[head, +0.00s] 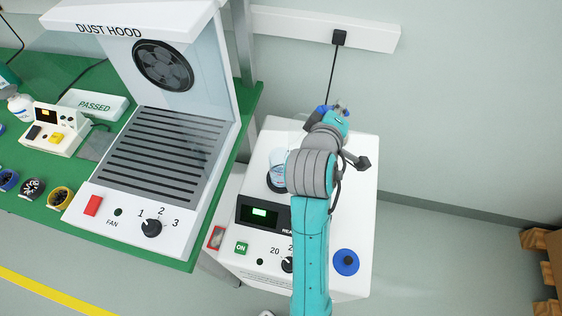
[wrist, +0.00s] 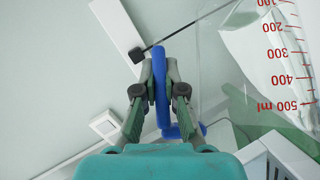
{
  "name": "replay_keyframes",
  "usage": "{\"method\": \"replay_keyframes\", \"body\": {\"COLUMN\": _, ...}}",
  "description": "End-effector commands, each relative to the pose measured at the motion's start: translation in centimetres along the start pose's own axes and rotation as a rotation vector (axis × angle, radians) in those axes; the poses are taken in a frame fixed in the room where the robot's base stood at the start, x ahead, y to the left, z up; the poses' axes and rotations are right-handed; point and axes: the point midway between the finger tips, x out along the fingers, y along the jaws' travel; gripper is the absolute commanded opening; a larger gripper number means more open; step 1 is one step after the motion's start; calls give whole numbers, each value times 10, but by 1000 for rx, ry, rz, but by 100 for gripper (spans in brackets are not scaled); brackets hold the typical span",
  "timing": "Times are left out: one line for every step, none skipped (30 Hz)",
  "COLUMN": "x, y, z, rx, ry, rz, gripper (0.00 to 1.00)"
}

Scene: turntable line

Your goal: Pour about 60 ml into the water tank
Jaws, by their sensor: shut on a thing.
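My gripper (wrist: 160,75) is shut on the blue handle (wrist: 162,95) of a clear jug (wrist: 222,60). The jug has red marks up to 500 ml and pale contents with a slanted edge, so it looks tilted. In the head view my gripper (head: 335,110) is above the back of a white machine (head: 362,190), the water tank's likely housing. Left of my arm, the clear jug part (head: 279,157) shows over a dark round ring (head: 272,184), perhaps the tank's opening. I cannot tell whether water is flowing. My arm hides much of the machine's top.
The machine has a lit green display (head: 259,212), an ON button (head: 241,248) and a blue round cap or knob (head: 346,262). A dust hood (head: 160,120) stands close on the left, on a green bench (head: 20,195). The floor at right is clear up to a pallet (head: 540,245).

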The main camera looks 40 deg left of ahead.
Motion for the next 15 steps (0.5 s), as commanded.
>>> {"method": "replay_keyframes", "body": {"x": 0, "y": 1, "z": 0, "rx": 0, "ry": 1, "rz": 2, "gripper": 0}}
{"method": "replay_keyframes", "body": {"x": -1, "y": 1, "z": 0, "rx": -1, "ry": 1, "rz": 2, "gripper": 0}}
{"method": "replay_keyframes", "body": {"x": -1, "y": 1, "z": 0, "rx": -2, "ry": 1, "rz": 3, "gripper": 0}}
{"method": "replay_keyframes", "body": {"x": -1, "y": 1, "z": 0, "rx": -2, "ry": 1, "rz": 3, "gripper": 0}}
{"method": "replay_keyframes", "body": {"x": -1, "y": 0, "z": -1, "rx": -3, "ry": 1, "rz": 3, "gripper": 0}}
{"method": "replay_keyframes", "body": {"x": -2, "y": 0, "z": -1, "rx": -4, "ry": 1, "rz": 4, "gripper": 0}}
{"method": "replay_keyframes", "body": {"x": -2, "y": 0, "z": -1, "rx": -4, "ry": 1, "rz": 4, "gripper": 0}}
{"method": "replay_keyframes", "body": {"x": -2, "y": 0, "z": -1, "rx": -5, "ry": 1, "rz": 5, "gripper": 0}}
{"method": "replay_keyframes", "body": {"x": -2, "y": 0, "z": -2, "rx": -6, "ry": 1, "rz": 6, "gripper": 0}}
{"method": "replay_keyframes", "body": {"x": -2, "y": 0, "z": -1, "rx": -6, "ry": 1, "rz": 6, "gripper": 0}}
{"method": "replay_keyframes", "body": {"x": -3, "y": 0, "z": -2, "rx": -7, "ry": 1, "rz": 7, "gripper": 0}}
{"method": "replay_keyframes", "body": {"x": -3, "y": 0, "z": -2, "rx": -8, "ry": 2, "rz": 7, "gripper": 0}}
{"method": "replay_keyframes", "body": {"x": -3, "y": 0, "z": -2, "rx": -8, "ry": 2, "rz": 8, "gripper": 0}}
{"method": "replay_keyframes", "body": {"x": -3, "y": 0, "z": -2, "rx": -9, "ry": 2, "rz": 8, "gripper": 0}}
{"method": "replay_keyframes", "body": {"x": -4, "y": 0, "z": -2, "rx": -10, "ry": 2, "rz": 9, "gripper": 0}}
